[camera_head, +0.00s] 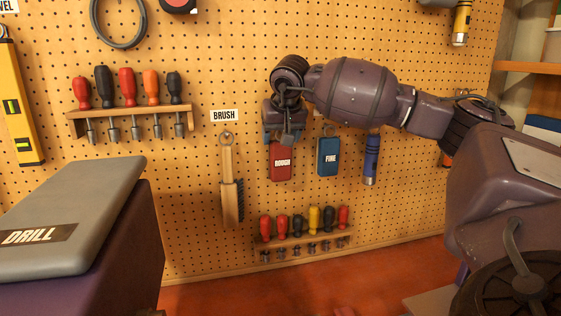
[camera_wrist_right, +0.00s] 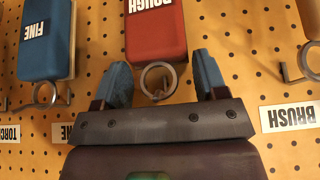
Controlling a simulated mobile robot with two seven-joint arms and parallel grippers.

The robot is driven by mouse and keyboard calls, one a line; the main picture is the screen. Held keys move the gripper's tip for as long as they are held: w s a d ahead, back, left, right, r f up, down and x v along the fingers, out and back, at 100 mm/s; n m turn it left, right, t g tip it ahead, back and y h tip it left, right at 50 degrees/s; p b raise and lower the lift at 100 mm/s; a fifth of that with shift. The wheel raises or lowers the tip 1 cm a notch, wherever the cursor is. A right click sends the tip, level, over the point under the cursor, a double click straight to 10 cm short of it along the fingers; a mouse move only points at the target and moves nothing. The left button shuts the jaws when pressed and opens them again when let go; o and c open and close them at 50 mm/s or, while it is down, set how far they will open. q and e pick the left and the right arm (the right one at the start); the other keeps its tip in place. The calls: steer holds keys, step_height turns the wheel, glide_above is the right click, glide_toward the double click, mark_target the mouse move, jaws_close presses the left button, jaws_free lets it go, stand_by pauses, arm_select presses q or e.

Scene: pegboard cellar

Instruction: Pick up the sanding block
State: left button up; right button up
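A red sanding block (camera_head: 281,163) marked ROUGH hangs on the pegboard. A blue sanding block (camera_head: 328,157) marked FINE hangs to its right. My right gripper (camera_head: 283,137) is at the top of the red block. In the right wrist view, upside down, my right gripper (camera_wrist_right: 163,78) is open, with one blue-padded finger on each side of the metal ring of the red block (camera_wrist_right: 155,32). The fingers look apart from the ring. The blue block (camera_wrist_right: 46,40) is at the left there. My left gripper is not in view.
A brush (camera_head: 229,185) hangs left of the red block and a blue torch (camera_head: 371,160) right of the blue one. A rack of small screwdrivers (camera_head: 302,238) is below. A drill case (camera_head: 80,215) stands in the left foreground.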

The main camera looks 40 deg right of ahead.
steer(key=c, duration=0.9)
steer(key=shift+r, duration=0.15)
steer(key=shift+r, duration=0.25)
steer(key=s+a+b, duration=0.1)
steer(key=s+a, duration=0.2)
steer(key=s, duration=0.2)
steer(key=s+a+b, duration=0.2)
steer(key=s, duration=0.3)
steer(key=s+a+b, duration=0.1)
steer(key=s+a, duration=0.2)
steer(key=s, duration=0.2)
steer(key=shift+s+a+r+b, duration=0.3)
steer(key=shift+s+a+r, duration=0.05)
steer(key=shift+s+r, duration=0.05)
